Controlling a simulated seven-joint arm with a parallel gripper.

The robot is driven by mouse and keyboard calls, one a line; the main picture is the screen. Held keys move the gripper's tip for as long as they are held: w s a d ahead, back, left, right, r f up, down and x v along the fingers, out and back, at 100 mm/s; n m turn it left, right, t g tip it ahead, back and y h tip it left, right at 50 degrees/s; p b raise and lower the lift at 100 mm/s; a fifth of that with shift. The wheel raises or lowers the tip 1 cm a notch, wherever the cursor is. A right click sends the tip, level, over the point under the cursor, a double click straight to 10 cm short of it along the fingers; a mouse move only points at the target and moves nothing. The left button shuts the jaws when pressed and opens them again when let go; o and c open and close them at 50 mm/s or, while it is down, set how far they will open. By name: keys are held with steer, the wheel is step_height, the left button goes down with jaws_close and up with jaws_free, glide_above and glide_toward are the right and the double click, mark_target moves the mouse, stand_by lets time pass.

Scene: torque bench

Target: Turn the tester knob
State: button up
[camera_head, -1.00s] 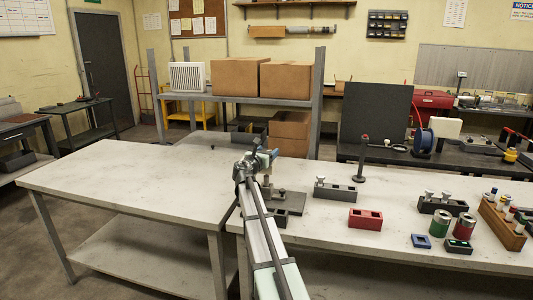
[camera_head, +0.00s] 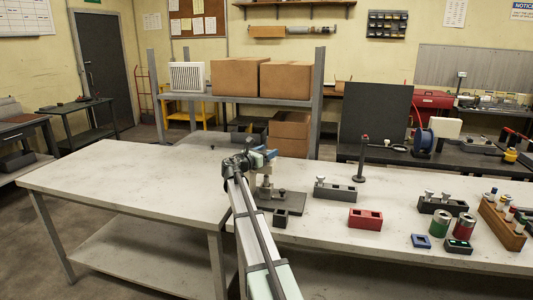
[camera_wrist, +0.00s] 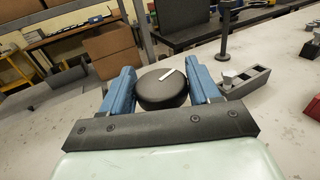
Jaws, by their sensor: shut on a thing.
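The tester knob (camera_wrist: 162,91) is a round black knob with a white mark on its top, seen in the wrist view. My gripper (camera_wrist: 161,85) has its two blue fingers on either side of the knob and is shut on it. The white mark points up and to the right in that view. In the head view my gripper (camera_head: 264,155) is at the tester, which stands on a dark base plate (camera_head: 290,203). The knob itself is hidden there by my gripper and arm.
A grey block with pegs (camera_head: 335,190), a red block (camera_head: 365,218) and a small dark block (camera_head: 280,218) lie near the tester. A dark upright post (camera_head: 363,160) stands behind. Cans (camera_head: 440,223) and a wooden rack (camera_head: 503,222) are at right. The left table (camera_head: 120,180) is mostly clear.

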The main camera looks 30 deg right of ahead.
stand_by(0.3)
steer(key=o, duration=0.9)
steer(key=shift+o, duration=0.2)
steer(key=v, duration=1.4)
steer(key=shift+d, duration=0.1)
